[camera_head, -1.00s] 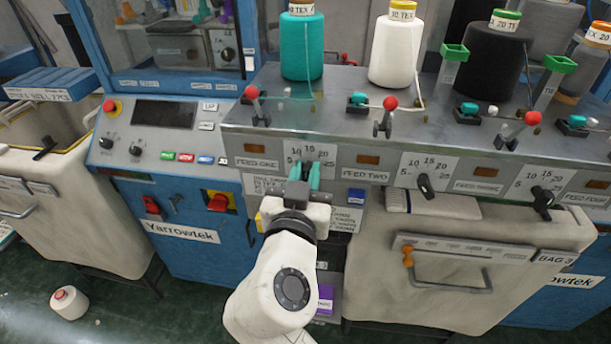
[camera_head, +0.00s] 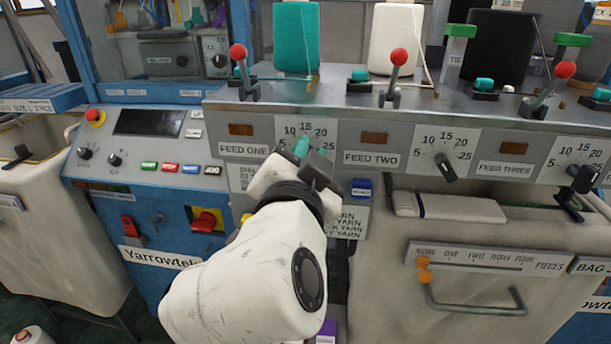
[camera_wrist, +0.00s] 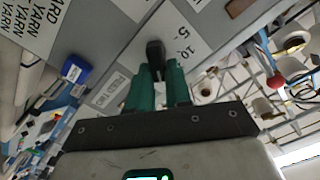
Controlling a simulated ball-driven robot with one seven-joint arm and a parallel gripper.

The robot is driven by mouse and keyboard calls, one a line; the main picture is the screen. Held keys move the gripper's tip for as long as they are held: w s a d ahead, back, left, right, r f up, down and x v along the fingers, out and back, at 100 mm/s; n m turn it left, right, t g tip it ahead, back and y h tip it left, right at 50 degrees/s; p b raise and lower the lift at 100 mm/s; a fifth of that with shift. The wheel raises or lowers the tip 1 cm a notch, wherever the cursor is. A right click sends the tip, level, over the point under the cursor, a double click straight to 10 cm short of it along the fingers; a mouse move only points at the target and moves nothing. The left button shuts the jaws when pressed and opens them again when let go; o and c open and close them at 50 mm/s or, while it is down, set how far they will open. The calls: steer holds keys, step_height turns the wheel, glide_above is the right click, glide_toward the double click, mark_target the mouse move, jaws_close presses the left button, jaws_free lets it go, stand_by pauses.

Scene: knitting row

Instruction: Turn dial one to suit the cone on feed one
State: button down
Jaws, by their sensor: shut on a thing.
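Dial one's white plate (camera_head: 320,127), marked 10, 15, 20 and 25 in what shows, sits between the FEED ONE (camera_head: 243,150) and FEED TWO labels. My gripper (camera_head: 301,147) is at this dial, its teal fingers tilted and hiding the knob in the head view. In the wrist view the black knob (camera_wrist: 155,52) stands between the teal fingers (camera_wrist: 158,88), which are shut on it; 5 and 10 show beside it. Where its pointer aims I cannot tell. The teal cone (camera_head: 297,38) stands above feed one; its top and label are out of frame.
Red-knobbed levers (camera_head: 243,75) stand along the shelf above. Dial two's knob (camera_head: 445,167) is to the right. A white cone (camera_head: 396,38) and a black cone (camera_head: 497,47) stand on the shelf. A fabric bin (camera_head: 480,245) is below right; a red switch (camera_head: 206,220) is left.

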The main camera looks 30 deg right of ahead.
steer(key=shift+m+b, duration=0.4)
steer(key=shift+f, duration=0.1)
steer(key=c, duration=1.1)
jaws_free()
steer(key=b+v, duration=0.1)
steer(key=v, duration=0.9)
steer(key=shift+s+a, duration=0.2)
steer(key=shift+s, duration=0.15)
